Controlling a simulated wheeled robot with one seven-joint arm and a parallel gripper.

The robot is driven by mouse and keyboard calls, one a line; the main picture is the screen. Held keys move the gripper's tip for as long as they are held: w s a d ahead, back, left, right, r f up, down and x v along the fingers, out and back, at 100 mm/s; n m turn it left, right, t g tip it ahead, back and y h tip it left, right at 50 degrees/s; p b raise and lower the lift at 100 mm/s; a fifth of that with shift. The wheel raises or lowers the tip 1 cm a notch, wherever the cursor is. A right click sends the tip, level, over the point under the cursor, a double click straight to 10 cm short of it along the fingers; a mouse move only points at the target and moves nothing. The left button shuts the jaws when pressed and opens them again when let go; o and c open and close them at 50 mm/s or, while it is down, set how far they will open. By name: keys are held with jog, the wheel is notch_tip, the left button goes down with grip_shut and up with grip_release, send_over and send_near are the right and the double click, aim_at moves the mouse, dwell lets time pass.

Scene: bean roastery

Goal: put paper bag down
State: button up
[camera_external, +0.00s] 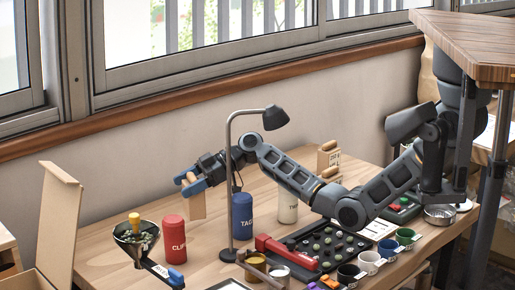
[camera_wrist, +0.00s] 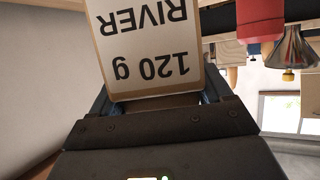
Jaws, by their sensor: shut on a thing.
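My gripper (camera_external: 193,184), with blue fingertips, is shut on a small brown paper bag (camera_external: 197,207). It holds the bag above the back part of the wooden table, left of the lamp post. In the wrist view the bag (camera_wrist: 150,75) fills the space between the fingers. Its white label reads "RIVER 120 g" upside down in the picture. Whether the bag's bottom touches the table is hard to tell, but it looks raised.
A red canister (camera_external: 174,247) stands below the bag in the picture; a blue canister (camera_external: 242,222) and lamp post (camera_external: 229,170) stand to its right. A funnel (camera_external: 134,240) is at left. Bare tabletop (camera_external: 125,215) shows at left.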

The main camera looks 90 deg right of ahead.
jog(key=shift+w+a+f, duration=0.25)
jog(key=shift+w+f, duration=0.05)
jog(key=shift+f, duration=1.9)
jog(key=shift+f, duration=0.15)
jog(key=o, duration=1)
jog(key=shift+o, duration=0.2)
jog(key=shift+s+d+r, duration=0.1)
jog(key=shift+s+r, duration=0.15)
jog(key=v, duration=1.1)
jog(key=shift+s, duration=0.2)
